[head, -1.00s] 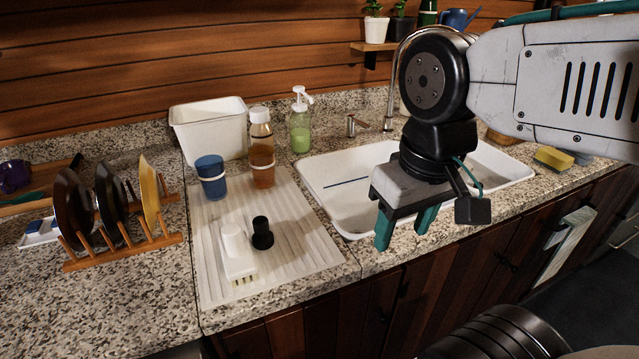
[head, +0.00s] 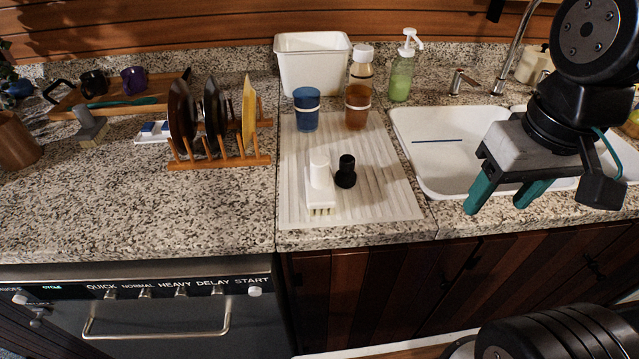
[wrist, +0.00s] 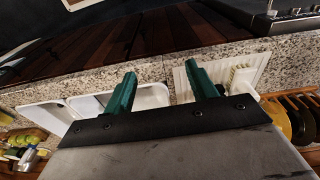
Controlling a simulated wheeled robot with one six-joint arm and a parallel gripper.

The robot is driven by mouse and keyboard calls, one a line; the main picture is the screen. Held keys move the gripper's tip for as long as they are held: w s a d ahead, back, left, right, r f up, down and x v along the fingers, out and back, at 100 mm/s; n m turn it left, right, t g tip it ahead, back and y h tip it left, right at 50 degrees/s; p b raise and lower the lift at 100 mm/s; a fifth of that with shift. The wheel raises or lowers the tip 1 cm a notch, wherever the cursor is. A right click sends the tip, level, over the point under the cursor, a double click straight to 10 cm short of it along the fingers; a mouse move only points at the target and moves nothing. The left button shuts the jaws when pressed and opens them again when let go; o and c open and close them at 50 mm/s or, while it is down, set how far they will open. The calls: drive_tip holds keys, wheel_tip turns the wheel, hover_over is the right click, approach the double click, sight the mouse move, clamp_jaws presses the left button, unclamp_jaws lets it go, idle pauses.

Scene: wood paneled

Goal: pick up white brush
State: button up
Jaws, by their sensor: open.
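The white brush (head: 319,187) lies on the ribbed white drying mat (head: 291,210), its bristles toward the front edge of the counter. A small black item (head: 345,172) stands just right of it. My gripper (head: 503,206) is open and empty, to the right of the brush, above the front edge of the sink. In the wrist view my gripper's teal fingers (wrist: 160,92) are spread apart with nothing between them. A white bristled thing, likely the brush (wrist: 243,78), shows on the mat there, right of the fingers.
A blue cup (head: 306,118), a brown bottle (head: 357,105) and a white tub (head: 312,68) stand behind the brush. A wooden plate rack (head: 218,162) with several plates is to the left. The white sink (head: 430,170) is right of the mat. The counter front left is bare.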

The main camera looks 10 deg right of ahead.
drive_tip(key=n+g, duration=0.1)
drive_tip(key=g, duration=0.1)
hover_over(319, 160)
drive_tip(key=s, duration=0.2)
wheel_tip(319, 160, down, 3)
drive_tip(key=shift+w+d+r, duration=0.1)
drive_tip(key=shift+w+d, duration=0.05)
drive_tip(key=shift+w+a+r+m, duration=0.2)
drive_tip(key=shift+w+r, duration=0.1)
drive_tip(key=shift+w, duration=0.15)
drive_tip(key=shift+w+a+r+m, duration=0.2)
drive_tip(key=shift+w+r, duration=0.05)
drive_tip(key=shift+w, duration=0.2)
drive_tip(key=shift+m+t, duration=0.3)
drive_tip(key=shift+f, duration=0.4)
drive_tip(key=f, duration=0.7)
drive_tip(key=shift+d, duration=0.25)
clamp_jaws()
